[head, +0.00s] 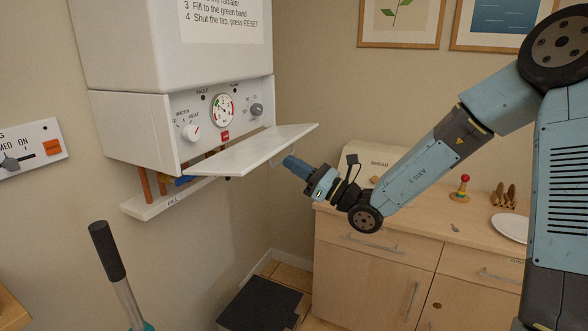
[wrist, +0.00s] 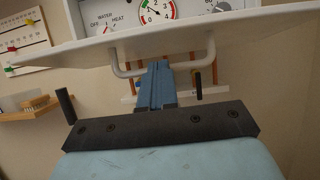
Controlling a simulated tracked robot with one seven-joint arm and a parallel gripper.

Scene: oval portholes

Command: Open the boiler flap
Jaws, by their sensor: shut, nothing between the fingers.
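The white boiler (head: 130,125) hangs on the wall at the left. Its flap (head: 250,150) is folded down and juts out nearly level from the panel's lower edge, with the knobs, gauge and red button showing above it. A pale U-shaped handle (wrist: 122,68) is on the flap's underside. The flap's edge crosses the top of the wrist view (wrist: 240,24). My gripper (head: 288,160) is shut and empty, just under and beside the flap's outer edge. In the wrist view its blue fingers (wrist: 156,82) overlap the handle's bar; I cannot tell if they touch it.
Pipes and a shelf marked FILL (head: 172,200) are below the boiler. A wooden cabinet (head: 375,245) stands at the right. A dark-topped box (head: 260,303) is on the floor. A dark-handled lever (head: 108,250) stands in front.

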